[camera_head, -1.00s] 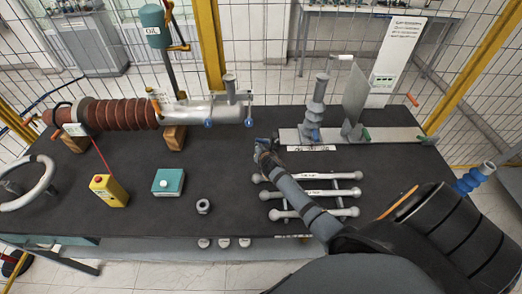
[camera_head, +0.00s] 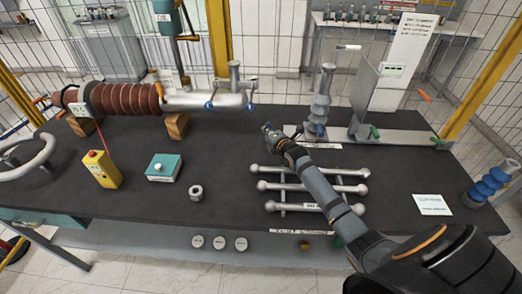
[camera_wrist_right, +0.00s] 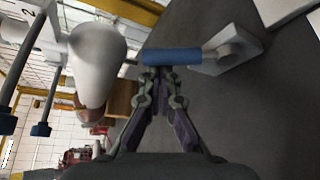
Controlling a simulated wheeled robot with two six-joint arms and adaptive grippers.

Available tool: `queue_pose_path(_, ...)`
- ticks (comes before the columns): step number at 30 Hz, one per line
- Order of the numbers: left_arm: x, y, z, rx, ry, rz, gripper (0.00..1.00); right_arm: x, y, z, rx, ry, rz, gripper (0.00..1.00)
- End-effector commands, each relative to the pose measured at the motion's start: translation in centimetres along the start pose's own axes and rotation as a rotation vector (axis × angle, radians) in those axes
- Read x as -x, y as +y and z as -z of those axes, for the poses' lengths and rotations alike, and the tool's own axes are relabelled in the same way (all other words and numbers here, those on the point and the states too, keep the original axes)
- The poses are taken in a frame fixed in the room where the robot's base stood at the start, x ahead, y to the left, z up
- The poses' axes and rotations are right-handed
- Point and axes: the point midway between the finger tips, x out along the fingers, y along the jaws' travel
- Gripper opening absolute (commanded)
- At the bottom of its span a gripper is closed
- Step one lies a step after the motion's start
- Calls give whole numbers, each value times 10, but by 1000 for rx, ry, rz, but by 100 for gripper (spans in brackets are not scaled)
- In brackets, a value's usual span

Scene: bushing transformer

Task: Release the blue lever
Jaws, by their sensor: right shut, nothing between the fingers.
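The blue lever (camera_wrist_right: 172,57) is a short blue cylinder lying crosswise in the right wrist view, beside a pale bracket (camera_wrist_right: 232,50) at its right end. My right gripper (camera_wrist_right: 158,72) is shut, with its fingertips right at the lever's near side. I cannot tell whether they touch it. In the head view, my right gripper (camera_head: 270,131) is low over the dark table near the left end of the grey plate (camera_head: 385,138). The lever is not clear there, largely hidden by the gripper. My left gripper is out of view.
A grey cylinder with blue knobs (camera_head: 205,100) and a ribbed brown bushing (camera_head: 120,101) lie behind left. Grey rods (camera_head: 310,187) lie beneath my right arm.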

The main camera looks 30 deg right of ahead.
Motion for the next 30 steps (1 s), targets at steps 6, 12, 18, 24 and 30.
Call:
queue_pose_path(6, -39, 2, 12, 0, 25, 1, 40, 6, -5, -10, -161, -1, -99, 0)
queue_pose_path(12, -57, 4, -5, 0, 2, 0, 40, 11, -4, -18, -288, 0, -172, 0)
queue_pose_path(18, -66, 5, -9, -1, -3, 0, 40, 14, -2, -23, -332, 0, -198, 0)
queue_pose_path(24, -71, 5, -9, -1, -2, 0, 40, 16, -2, -26, -332, 0, -196, 0)
queue_pose_path(30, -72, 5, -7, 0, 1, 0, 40, 16, -2, -27, -332, 0, -195, 0)
